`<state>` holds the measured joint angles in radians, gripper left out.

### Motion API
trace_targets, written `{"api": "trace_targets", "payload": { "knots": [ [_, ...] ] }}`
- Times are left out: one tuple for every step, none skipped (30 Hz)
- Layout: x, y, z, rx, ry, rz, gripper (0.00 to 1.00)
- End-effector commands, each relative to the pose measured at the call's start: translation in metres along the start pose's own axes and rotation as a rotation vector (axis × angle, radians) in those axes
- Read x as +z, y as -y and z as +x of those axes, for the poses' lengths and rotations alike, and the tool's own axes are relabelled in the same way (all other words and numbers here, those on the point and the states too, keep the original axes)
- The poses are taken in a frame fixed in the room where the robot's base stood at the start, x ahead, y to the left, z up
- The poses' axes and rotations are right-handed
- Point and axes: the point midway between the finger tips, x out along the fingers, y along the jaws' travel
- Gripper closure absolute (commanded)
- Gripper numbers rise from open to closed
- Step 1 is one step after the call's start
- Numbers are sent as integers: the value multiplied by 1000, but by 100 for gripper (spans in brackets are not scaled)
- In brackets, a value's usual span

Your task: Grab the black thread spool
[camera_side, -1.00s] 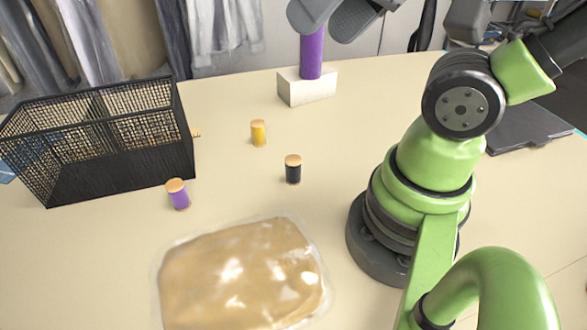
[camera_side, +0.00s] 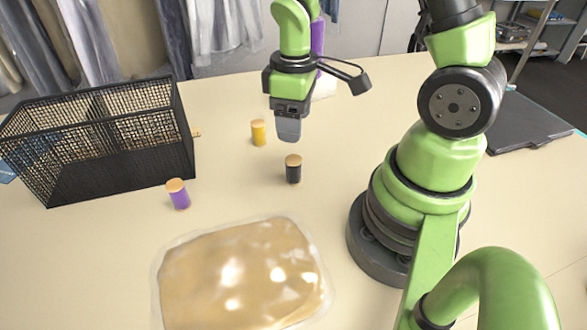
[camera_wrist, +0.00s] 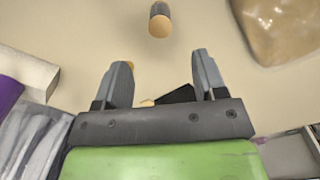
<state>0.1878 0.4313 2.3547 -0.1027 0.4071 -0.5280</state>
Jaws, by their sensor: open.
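The black thread spool (camera_side: 293,170) stands upright on the table with a tan top, near the middle in the side view. In the wrist view the black spool (camera_wrist: 160,20) is at the top, beyond my fingertips. My gripper (camera_side: 289,130) hangs above the table, behind and a little above the black spool in the side view. In the wrist view my gripper (camera_wrist: 162,75) has its two fingers apart with nothing held between them. A yellow spool (camera_side: 258,132) stands left of the gripper, and a purple spool (camera_side: 178,194) stands farther left.
A black wire basket (camera_side: 120,165) stands at the left. A tan plastic-wrapped packet (camera_side: 240,272) lies at the front. A tall purple cylinder (camera_side: 317,40) on a white block (camera_side: 325,86) is partly hidden behind my arm. The table around the black spool is clear.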

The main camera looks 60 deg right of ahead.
Motion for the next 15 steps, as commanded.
{"api": "trace_targets", "payload": {
  "knots": [
    [1, 0, 6, -3, 8, -3, 36],
    [1, 0, 10, -3, 9, -5, 36],
    [1, 0, 15, -4, 10, -5, 36],
    [1, 0, 19, -5, 11, -5, 36],
    [2, 0, 24, -4, 10, -4, 36],
    [2, 0, 29, -4, 10, -4, 36],
    [1, 0, 33, -4, 9, -4, 36],
    [1, 0, 36, -4, 10, -4, 36],
    [1, 0, 40, -4, 9, -3, 36],
    [1, 0, 42, -3, 8, -3, 36],
    [1, 0, 44, -3, 6, -2, 36],
    [1, 0, 46, -3, 6, -2, 36],
    [1, 0, 47, -3, 6, -2, 36],
    [1, 0, 49, -2, 5, -2, 36],
    [1, 0, 51, -3, 6, -2, 36]
  ]
}}
